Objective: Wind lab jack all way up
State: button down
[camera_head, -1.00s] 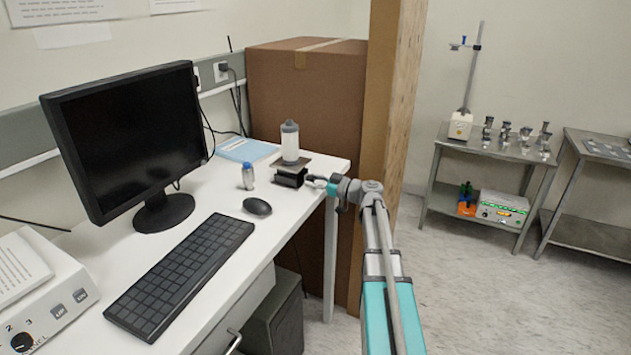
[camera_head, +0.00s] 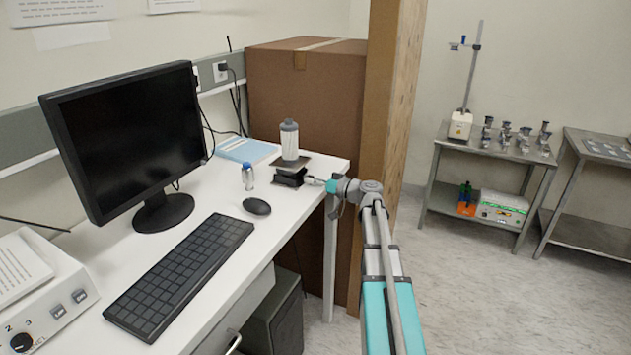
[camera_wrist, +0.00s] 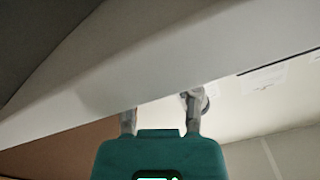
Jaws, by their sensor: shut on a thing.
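The lab jack (camera_head: 290,178) is a small dark stand near the right end of the white desk. Its top plate sits above a dark base. The knob is too small and covered to make out in the head view. In the wrist view, the two grey fingers (camera_wrist: 160,118) extend past the teal gripper body, with a round grey part (camera_wrist: 202,98) by the right finger.
A small blue-capped bottle (camera_head: 248,176) and a black mouse (camera_head: 257,206) are left of the jack. A blue book (camera_head: 245,150) lies behind. A big brown box (camera_head: 310,100) and a wooden post (camera_head: 386,130) stand close behind my arm. Open floor is on the right.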

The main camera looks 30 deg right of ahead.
jog(key=shift+w+m, duration=0.15)
jog(key=shift+m, duration=0.35)
jog(key=shift+c, duration=1.7)
grip_release()
jog(key=shift+s, duration=0.2)
jog(key=shift+v, duration=0.8)
jog(key=v, duration=0.6)
jog(key=shift+d, duration=0.1)
jog(key=shift+s, duration=0.1)
